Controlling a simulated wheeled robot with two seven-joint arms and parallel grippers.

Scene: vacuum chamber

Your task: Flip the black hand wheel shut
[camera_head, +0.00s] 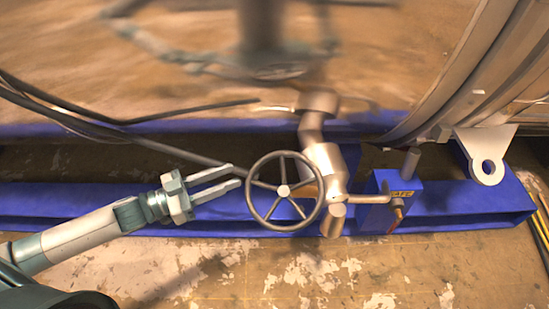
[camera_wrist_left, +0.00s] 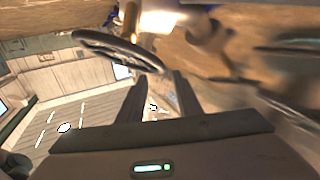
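The black hand wheel (camera_head: 254,203) is a dark spoked ring with a pale hub, mounted on a metal valve body (camera_head: 323,160) in the middle of the head view. My left gripper (camera_head: 237,176) comes in from the left. Its two fingers are parted and point at the wheel's left rim, with nothing seen between them. In the left wrist view the wheel (camera_wrist_left: 118,50) shows tilted ahead of the fingers (camera_wrist_left: 161,92), which are apart. I cannot tell whether the fingertips touch the rim. My right gripper is not in view.
A blue frame beam (camera_head: 450,213) runs behind and below the wheel. Dark cables (camera_head: 110,122) lie at the left. A large metal flange (camera_head: 465,70) and a grey lug (camera_head: 487,158) stand at the right. The worn floor (camera_head: 220,275) in front is bare.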

